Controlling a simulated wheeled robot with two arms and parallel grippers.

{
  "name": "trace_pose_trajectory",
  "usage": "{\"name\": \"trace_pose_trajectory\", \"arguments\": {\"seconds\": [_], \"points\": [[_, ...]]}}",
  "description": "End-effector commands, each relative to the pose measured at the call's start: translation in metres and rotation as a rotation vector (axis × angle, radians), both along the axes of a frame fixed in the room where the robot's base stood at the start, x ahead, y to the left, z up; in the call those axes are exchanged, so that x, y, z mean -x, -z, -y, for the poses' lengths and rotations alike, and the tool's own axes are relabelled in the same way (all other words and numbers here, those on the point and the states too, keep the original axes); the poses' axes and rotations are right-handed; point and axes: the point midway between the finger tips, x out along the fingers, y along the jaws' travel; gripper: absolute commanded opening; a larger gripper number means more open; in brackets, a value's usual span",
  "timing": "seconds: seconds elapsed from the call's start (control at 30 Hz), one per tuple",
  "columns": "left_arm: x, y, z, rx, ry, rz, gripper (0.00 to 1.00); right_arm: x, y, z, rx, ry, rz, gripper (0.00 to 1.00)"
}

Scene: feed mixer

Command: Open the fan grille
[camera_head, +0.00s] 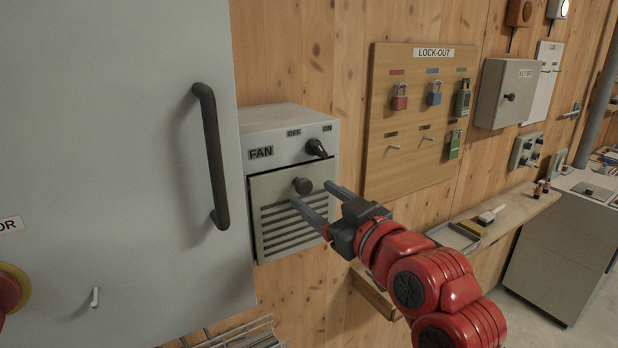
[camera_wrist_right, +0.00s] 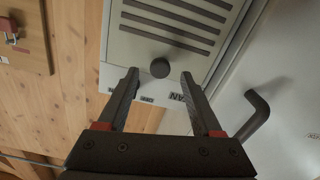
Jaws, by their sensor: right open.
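The fan box is a grey unit labelled FAN on the wooden wall. Its slatted grille (camera_head: 285,225) appears closed and carries a round dark knob (camera_head: 302,186) near its top edge. In the right wrist view the grille (camera_wrist_right: 172,22) is upside down and its knob (camera_wrist_right: 160,68) lies beyond and between the fingertips. My right gripper (camera_head: 312,198) is open in front of the grille, its fingers pointing at the knob. The wrist view shows the right gripper (camera_wrist_right: 160,80) empty; whether a finger touches the grille cannot be told. My left gripper is out of view.
A fan switch (camera_head: 316,148) sits just above the grille. A large grey cabinet door (camera_head: 110,130) with a dark handle (camera_head: 212,155) stands close on the left. A lock-out board (camera_head: 400,160) with padlocks hangs to the right, above a wooden shelf (camera_head: 500,220).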

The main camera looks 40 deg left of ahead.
Motion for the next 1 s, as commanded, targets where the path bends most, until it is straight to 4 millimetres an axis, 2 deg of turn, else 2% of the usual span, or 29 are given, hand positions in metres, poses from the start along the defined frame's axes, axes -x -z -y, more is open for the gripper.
{"name": "trace_pose_trajectory", "arguments": {"seconds": [0.03,0.2,0.57,0.67,0.93,1.0], "points": [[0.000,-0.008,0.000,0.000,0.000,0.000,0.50,-0.003,-0.003,-0.009,0.004,-0.001,-0.002,0.67],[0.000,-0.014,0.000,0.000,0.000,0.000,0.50,-0.011,-0.001,-0.027,0.003,0.000,-0.001,0.67],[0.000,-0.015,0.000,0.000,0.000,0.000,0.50,-0.014,0.000,-0.032,-0.002,0.001,0.002,0.67],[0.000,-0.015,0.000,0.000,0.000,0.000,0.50,-0.013,0.000,-0.032,-0.002,0.001,0.002,0.52],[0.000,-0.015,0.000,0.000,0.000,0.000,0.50,-0.013,0.000,-0.032,-0.002,0.001,0.001,0.04],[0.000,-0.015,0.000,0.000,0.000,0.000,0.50,-0.013,0.000,-0.032,-0.002,0.001,0.001,0.00]]}}
